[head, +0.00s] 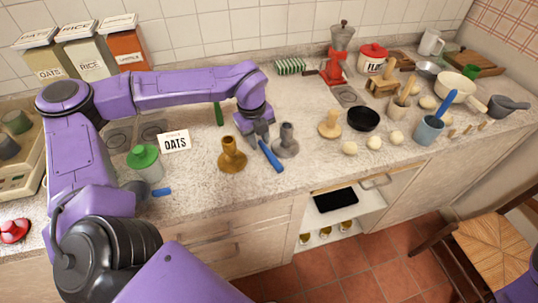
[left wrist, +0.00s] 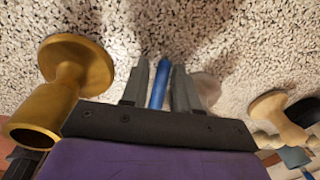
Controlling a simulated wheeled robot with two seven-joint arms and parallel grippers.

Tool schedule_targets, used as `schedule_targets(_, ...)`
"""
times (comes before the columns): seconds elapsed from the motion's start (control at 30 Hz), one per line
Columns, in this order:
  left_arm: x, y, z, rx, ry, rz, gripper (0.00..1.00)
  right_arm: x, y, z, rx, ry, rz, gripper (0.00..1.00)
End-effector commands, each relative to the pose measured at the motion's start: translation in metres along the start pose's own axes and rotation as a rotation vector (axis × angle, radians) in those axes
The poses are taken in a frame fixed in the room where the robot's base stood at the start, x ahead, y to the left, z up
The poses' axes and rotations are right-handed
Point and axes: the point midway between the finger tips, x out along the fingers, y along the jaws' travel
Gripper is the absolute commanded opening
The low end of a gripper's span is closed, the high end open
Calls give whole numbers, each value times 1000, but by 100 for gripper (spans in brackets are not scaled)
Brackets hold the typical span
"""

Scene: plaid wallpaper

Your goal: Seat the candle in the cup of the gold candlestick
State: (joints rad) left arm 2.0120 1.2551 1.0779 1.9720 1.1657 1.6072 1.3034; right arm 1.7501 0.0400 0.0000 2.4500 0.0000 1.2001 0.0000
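The gold candlestick (head: 232,155) stands upright on the counter; it also shows at the left of the left wrist view (left wrist: 76,68), its cup opening empty. A blue candle (head: 271,157) slants between the gold candlestick and a grey candlestick (head: 286,141). My left gripper (head: 261,138) is at the candle's far end, right of the gold candlestick. In the left wrist view the candle (left wrist: 158,85) shows between the two fingers. I cannot tell whether the fingers press on it, or whether it is off the counter. My right gripper is not in view.
A wooden candlestick (head: 329,124) and a black bowl (head: 363,119) stand to the right. A green-lidded jar (head: 146,163), an OATS card (head: 175,142) and a short blue piece (head: 161,192) are to the left. The counter in front of the gold candlestick is clear.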

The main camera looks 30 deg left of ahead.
Motion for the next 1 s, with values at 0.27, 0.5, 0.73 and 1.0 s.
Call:
schedule_targets(0.27,0,0,0,1,0,0,0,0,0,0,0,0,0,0)
schedule_targets(0.5,-2,-1,0,1,0,1,0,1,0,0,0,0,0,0)
schedule_targets(0.73,-35,-4,-2,2,-3,-5,0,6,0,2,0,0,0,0)
schedule_targets(1.0,-100,32,-57,6,-4,-6,0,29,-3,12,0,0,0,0)
